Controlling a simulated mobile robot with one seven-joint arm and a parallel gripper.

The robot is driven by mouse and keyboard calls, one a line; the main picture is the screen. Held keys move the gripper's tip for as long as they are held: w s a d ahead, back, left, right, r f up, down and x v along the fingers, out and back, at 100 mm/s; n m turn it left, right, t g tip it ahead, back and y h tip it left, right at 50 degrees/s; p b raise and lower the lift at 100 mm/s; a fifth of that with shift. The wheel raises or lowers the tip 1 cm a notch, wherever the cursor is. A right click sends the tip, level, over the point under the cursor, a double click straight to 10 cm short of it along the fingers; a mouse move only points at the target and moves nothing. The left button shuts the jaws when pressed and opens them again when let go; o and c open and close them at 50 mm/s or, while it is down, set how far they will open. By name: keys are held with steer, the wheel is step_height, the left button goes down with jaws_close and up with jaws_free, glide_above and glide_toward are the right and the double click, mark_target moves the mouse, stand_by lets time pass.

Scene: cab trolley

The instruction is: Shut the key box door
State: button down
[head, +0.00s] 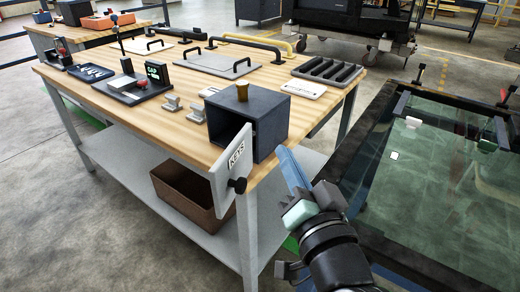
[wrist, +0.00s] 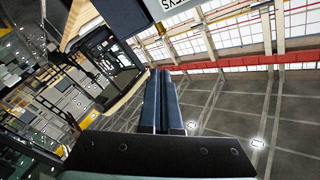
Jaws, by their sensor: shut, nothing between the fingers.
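The key box (head: 268,112) is a dark blue-grey box at the near right corner of the wooden table. Its door (head: 228,165), light grey with a "KEYS" label and a black knob (head: 237,185), stands open, swung out past the table's front edge. My gripper (head: 283,155) is shut and empty, just right of the box opening, apart from the knob. In the wrist view its fingers (wrist: 162,75) are together, and part of the door (wrist: 180,8) with its label shows at the top edge.
A glass-topped dark frame (head: 440,150) stands on the right. A brown bin (head: 190,190) sits on the lower shelf.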

mark_target(246, 182)
steer(key=s+d+f+m+g+y+p, duration=0.2)
steer(key=s+d+f+m+p, duration=0.1)
steer(key=s+f+m+p, duration=0.55)
steer(key=shift+w+a+f+p, duration=0.1)
steer(key=shift+w+a+f, duration=0.05)
steer(key=shift+w+a, duration=1.35)
steer(key=shift+w+a+f+p, duration=0.1)
steer(key=shift+w+a+f, duration=0.05)
steer(key=shift+w+a, duration=1.4)
steer(key=shift+w+a+f+p, duration=0.15)
steer(key=shift+w+a, duration=0.9)
steer(key=shift+w, duration=0.9)
